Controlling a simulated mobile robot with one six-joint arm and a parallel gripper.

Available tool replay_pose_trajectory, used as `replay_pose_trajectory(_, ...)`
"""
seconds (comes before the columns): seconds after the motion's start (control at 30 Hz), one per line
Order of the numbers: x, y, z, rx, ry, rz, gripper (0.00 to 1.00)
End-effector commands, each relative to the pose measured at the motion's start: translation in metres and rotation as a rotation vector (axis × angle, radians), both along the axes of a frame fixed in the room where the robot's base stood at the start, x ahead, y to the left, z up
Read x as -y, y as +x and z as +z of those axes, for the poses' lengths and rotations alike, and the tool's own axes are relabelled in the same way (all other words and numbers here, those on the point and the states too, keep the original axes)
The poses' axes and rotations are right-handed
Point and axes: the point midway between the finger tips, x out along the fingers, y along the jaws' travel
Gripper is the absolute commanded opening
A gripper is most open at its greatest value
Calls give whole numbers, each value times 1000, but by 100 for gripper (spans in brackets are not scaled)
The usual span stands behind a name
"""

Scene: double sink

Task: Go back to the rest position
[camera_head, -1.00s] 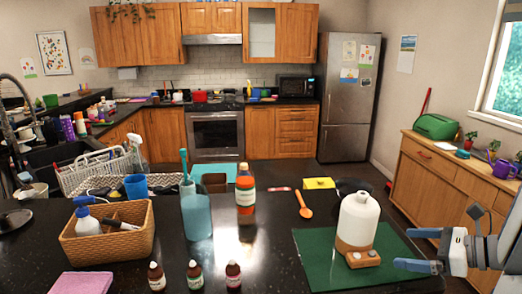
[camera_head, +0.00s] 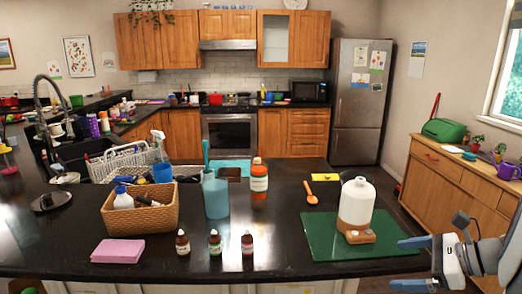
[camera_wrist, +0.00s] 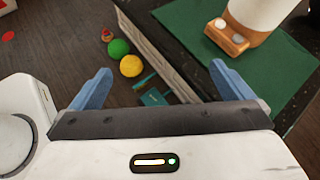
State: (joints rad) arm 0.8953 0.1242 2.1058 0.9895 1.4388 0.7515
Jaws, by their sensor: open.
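My gripper (camera_head: 402,264) is at the lower right of the head view, beside the right front corner of the dark counter. Its blue fingers are spread apart. In the wrist view my gripper (camera_wrist: 165,85) is open with nothing between the fingers. The white bottle with a brown base (camera_head: 356,208) stands on the green mat (camera_head: 318,243) at the counter's right end, to the left of my gripper and apart from it. In the wrist view the bottle (camera_wrist: 262,10) is only partly visible at the top right.
A wicker basket (camera_head: 160,220), a teal pitcher (camera_head: 216,200), an orange bottle (camera_head: 259,180) and three small bottles (camera_head: 214,243) stand on the counter (camera_head: 60,240). A wooden sideboard (camera_head: 450,190) is at right. Green and yellow balls (camera_wrist: 131,66) lie on the floor below.

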Motion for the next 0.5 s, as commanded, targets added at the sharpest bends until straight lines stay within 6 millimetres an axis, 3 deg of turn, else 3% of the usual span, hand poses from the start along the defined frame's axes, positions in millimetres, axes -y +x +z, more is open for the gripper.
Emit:
replay_pose_trajectory(0.27, -63, -18, -10, 34, -262, 287, 100)
replay_pose_trajectory(0.5, -128, -60, -25, 165, -663, 769, 100)
